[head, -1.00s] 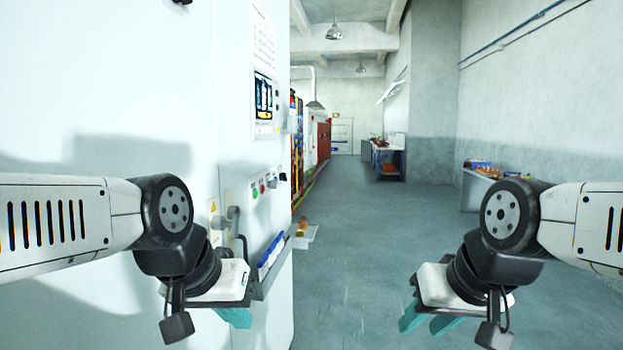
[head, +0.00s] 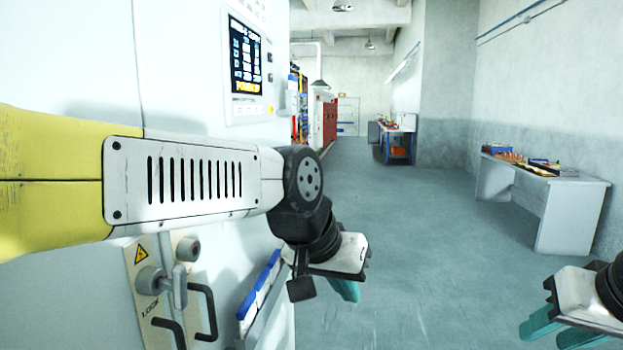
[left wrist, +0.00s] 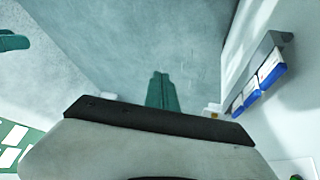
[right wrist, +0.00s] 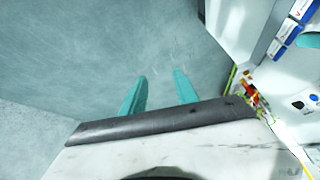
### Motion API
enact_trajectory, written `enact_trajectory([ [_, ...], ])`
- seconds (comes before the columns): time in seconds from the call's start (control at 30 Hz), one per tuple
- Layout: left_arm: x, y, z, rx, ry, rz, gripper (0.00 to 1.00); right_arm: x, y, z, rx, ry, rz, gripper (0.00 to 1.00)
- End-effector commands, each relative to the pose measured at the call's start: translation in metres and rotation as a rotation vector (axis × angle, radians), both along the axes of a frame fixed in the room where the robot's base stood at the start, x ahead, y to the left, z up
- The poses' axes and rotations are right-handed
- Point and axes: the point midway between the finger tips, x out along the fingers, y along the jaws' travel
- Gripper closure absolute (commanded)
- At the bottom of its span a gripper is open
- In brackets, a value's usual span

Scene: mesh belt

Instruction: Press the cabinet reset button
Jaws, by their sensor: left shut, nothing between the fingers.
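The white cabinet (head: 70,70) fills the left of the head view. Its upper panel carries a lit screen (head: 246,57) with a small yellow spot below it. The row of buttons lower on the cabinet is hidden behind my left arm, so I cannot make out the reset button in the head view. A white panel with blue and black round parts (right wrist: 305,102) shows at the right edge of the right wrist view. My left gripper (head: 346,291) is shut and empty, right of the cabinet's edge. My right gripper (head: 538,328) is open and empty, far right over the floor.
A tray of blue-and-white folders (head: 262,290) juts from the cabinet, close to my left gripper; it also shows in the left wrist view (left wrist: 258,85). Black handles (head: 207,310) stick out at lower left. A white table (head: 560,205) stands at right. The middle floor is clear.

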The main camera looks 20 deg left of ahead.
Motion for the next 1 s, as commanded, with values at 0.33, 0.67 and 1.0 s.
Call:
enact_trajectory([
  [0.33, 0.004, 0.003, 0.000, 0.022, 0.001, -0.024, 1.00, 0.000, 0.000, 0.000, 0.000, 0.000, 0.000, 0.38],
  [0.67, 0.096, 0.087, -0.020, 0.580, 0.068, -0.602, 1.00, 0.000, 0.000, 0.000, 0.000, 0.000, 0.000, 0.02],
  [1.0, 0.252, 0.210, -0.018, 1.508, 0.590, -1.712, 1.00, 0.000, 0.000, 0.000, 0.000, 0.000, 0.000, 0.02],
])
